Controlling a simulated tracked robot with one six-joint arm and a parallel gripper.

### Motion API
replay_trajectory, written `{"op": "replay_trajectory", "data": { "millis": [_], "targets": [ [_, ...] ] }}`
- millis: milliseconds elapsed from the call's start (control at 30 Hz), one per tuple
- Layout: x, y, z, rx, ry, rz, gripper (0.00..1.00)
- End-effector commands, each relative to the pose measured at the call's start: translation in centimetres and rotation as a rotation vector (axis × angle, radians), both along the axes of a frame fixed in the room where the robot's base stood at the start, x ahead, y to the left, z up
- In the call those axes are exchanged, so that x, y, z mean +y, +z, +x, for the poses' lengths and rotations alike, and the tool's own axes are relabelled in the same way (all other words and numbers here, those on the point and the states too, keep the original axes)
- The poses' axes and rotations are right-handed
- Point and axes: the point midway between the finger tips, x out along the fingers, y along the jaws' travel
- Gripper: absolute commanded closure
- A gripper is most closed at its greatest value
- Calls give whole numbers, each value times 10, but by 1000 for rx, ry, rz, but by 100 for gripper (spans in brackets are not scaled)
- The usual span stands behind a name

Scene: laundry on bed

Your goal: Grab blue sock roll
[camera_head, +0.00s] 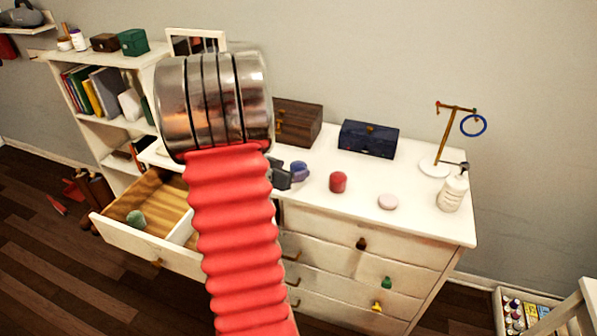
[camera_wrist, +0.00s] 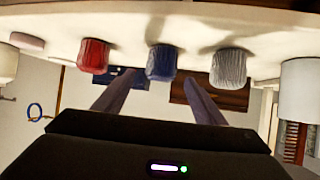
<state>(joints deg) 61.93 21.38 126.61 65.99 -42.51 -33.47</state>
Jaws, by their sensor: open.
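The blue sock roll (camera_head: 299,172) stands on the white dresser top, just right of my gripper (camera_head: 283,177), which is partly hidden behind my red arm. In the wrist view, which is upside down, the blue sock roll (camera_wrist: 162,62) shows between and beyond the two fingers of my gripper (camera_wrist: 160,80). The fingers are apart with nothing held. I cannot tell whether they touch the roll. A red sock roll (camera_head: 338,182) stands to its right; it also shows in the wrist view (camera_wrist: 94,56). A grey sock roll (camera_wrist: 231,67) is on the other side, hidden in the head view.
A dark blue box (camera_head: 368,139) and a brown wooden chest (camera_head: 298,124) stand at the back. A pink disc (camera_head: 388,202), a white bottle (camera_head: 453,192) and a jewellery stand (camera_head: 435,166) are at right. An open drawer (camera_head: 140,242) at left holds a green roll (camera_head: 136,219).

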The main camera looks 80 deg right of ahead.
Motion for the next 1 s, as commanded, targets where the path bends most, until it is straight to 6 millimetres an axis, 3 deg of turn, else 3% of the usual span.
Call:
{"op": "replay_trajectory", "data": {
  "millis": [367, 933, 1000],
  "targets": [
    [-32, -20, -8, 0, -1, 0, 35],
    [-32, -20, -8, 0, 1, 0, 35],
    [-32, -20, -8, 0, 1, 0, 40]
  ]
}}
